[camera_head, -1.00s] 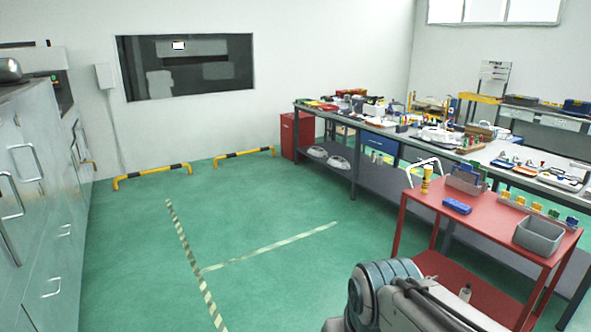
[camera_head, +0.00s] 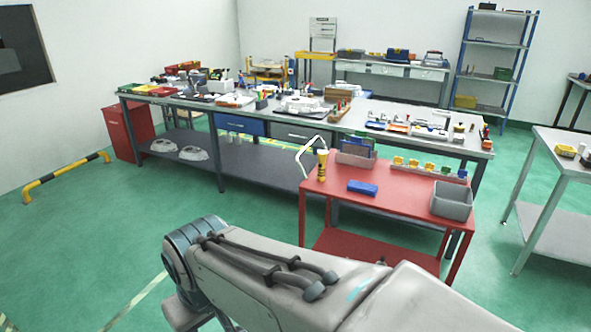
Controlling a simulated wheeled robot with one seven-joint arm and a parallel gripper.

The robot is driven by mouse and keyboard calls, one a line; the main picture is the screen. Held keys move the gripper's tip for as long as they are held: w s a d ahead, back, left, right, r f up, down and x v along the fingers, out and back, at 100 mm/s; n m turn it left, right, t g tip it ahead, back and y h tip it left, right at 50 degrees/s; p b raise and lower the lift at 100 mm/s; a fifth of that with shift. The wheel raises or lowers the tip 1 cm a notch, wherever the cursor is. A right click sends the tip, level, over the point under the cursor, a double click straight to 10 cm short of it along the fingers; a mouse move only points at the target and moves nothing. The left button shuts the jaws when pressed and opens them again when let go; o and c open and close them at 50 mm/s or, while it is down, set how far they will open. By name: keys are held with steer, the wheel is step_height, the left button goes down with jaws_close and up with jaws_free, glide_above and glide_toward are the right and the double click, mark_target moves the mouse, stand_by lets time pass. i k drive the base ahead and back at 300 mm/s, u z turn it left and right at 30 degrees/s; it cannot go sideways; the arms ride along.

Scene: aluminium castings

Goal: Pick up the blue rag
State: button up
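A small flat blue item (camera_head: 362,188) lies on the top of the red cart (camera_head: 400,200), near its front edge. It may be the folded blue rag, but it is too small to tell cloth from a hard case. My arm crosses the bottom of the picture in front of the cart. My gripper is outside the view.
A yellow bottle (camera_head: 322,166), a grey holder (camera_head: 356,156) with upright blue pieces, a row of coloured clips (camera_head: 428,167) and a grey bin (camera_head: 451,199) stand on the cart. A long cluttered workbench (camera_head: 219,105) is behind. Another table (camera_head: 562,215) stands right.

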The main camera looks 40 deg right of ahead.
mark_target(361, 187)
steer(key=z, duration=0.25)
steer(key=i, duration=1.65)
steer(key=z, duration=1.35)
steer(key=i, duration=1)
steer(key=z, duration=1.25)
steer(key=i, duration=0.4)
steer(key=z, duration=0.15)
